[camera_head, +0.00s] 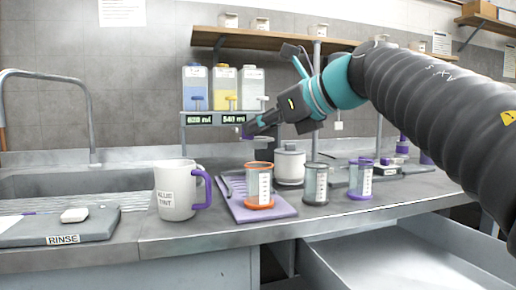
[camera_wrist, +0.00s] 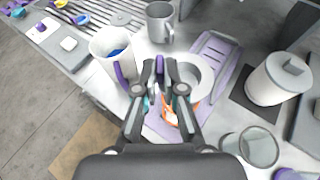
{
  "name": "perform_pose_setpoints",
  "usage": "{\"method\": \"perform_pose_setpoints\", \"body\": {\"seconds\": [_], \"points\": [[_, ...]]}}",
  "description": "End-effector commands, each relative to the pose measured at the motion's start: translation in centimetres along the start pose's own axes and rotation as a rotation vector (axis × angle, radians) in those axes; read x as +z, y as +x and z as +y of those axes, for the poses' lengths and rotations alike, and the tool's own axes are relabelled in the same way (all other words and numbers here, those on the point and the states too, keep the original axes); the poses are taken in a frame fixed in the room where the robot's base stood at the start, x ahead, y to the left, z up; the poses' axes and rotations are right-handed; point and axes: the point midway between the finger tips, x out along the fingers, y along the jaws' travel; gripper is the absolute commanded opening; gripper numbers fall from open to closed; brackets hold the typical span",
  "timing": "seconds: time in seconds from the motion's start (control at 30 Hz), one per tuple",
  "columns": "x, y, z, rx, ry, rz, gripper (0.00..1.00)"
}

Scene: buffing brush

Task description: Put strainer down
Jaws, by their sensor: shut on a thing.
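My gripper (camera_head: 256,126) is above the counter, and its fingers also show in the wrist view (camera_wrist: 160,82). It is shut on the strainer, whose purple part (camera_wrist: 159,65) shows between the fingertips. A pale grey round bowl (camera_wrist: 197,72), seemingly the strainer's, shows just right of the fingertips. In the head view a small grey bowl shape (camera_head: 264,143) hangs below the gripper, above a clear cup with orange rims (camera_head: 259,184). The orange cup (camera_wrist: 170,113) is partly hidden by the fingers in the wrist view. The cup stands on a purple tray (camera_head: 280,212).
A white mug (camera_head: 175,192) with a purple handle stands left of the tray. A white lidded pot (camera_head: 290,167), a grey-rimmed cup (camera_head: 315,185) and a purple-rimmed cup (camera_head: 360,180) stand to the right. A dispenser stand (camera_head: 222,118) is behind. A sink and a rinse mat (camera_head: 60,228) are left.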

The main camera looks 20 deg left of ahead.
Motion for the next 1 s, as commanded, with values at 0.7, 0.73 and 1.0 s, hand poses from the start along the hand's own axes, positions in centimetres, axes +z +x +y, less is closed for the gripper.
{"method": "perform_pose_setpoints", "body": {"seconds": [0.7, 0.73, 1.0], "points": [[-3.2, 1.3, 0.0, 0.000, 0.001, 0.000, 0.26], [-3.2, 1.3, 0.0, 0.000, 0.001, 0.000, 0.33], [-3.1, 1.3, 0.0, 0.000, 0.001, 0.000, 0.34]]}}
